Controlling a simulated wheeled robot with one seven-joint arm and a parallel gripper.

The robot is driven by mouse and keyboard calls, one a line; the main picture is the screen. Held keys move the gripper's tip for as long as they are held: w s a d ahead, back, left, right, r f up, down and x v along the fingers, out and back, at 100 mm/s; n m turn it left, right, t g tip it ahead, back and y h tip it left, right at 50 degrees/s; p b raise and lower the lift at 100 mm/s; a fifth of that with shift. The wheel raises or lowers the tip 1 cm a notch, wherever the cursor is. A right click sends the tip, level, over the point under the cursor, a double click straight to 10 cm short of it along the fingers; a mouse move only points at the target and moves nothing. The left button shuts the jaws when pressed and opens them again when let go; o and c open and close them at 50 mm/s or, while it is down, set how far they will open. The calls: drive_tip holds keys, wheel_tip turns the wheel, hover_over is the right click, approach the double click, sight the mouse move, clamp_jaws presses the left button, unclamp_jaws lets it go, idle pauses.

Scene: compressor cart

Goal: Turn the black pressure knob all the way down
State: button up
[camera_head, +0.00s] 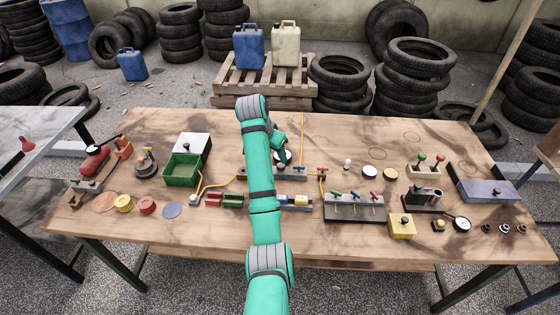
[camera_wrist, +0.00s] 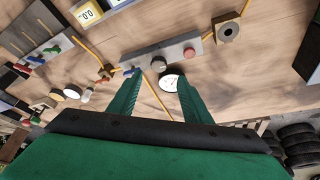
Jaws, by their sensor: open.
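In the wrist view a dark round knob (camera_wrist: 157,62) stands on a narrow grey panel (camera_wrist: 146,70), between a blue handle (camera_wrist: 131,71) and a red button (camera_wrist: 189,53). A white-faced gauge (camera_wrist: 171,83) sits at the panel's near edge. My gripper (camera_wrist: 157,84) is open and empty; its two green fingers point at the panel, on either side of the knob and gauge in the picture. I cannot tell whether they touch anything. In the head view my arm hides the knob; the panel's right part (camera_head: 292,173) shows beside it.
A yellow hose (camera_head: 303,135) runs past the panel. A red-handled valve (camera_head: 322,172) stands to its right, and a row of coloured levers (camera_head: 354,203) is nearer the front. A green bin (camera_head: 183,170) stands at left. The wooden table (camera_head: 345,135) is clear behind the panel.

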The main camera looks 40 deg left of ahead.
sight(280, 165)
drive_tip(key=x, duration=0.5)
drive_tip(key=shift+d+f, duration=0.3)
drive_tip(key=shift+d, duration=0.05)
drive_tip(key=shift+w+a+f, duration=0.2)
drive_tip(key=shift+a+f, duration=0.1)
drive_tip(key=shift+f, duration=0.4)
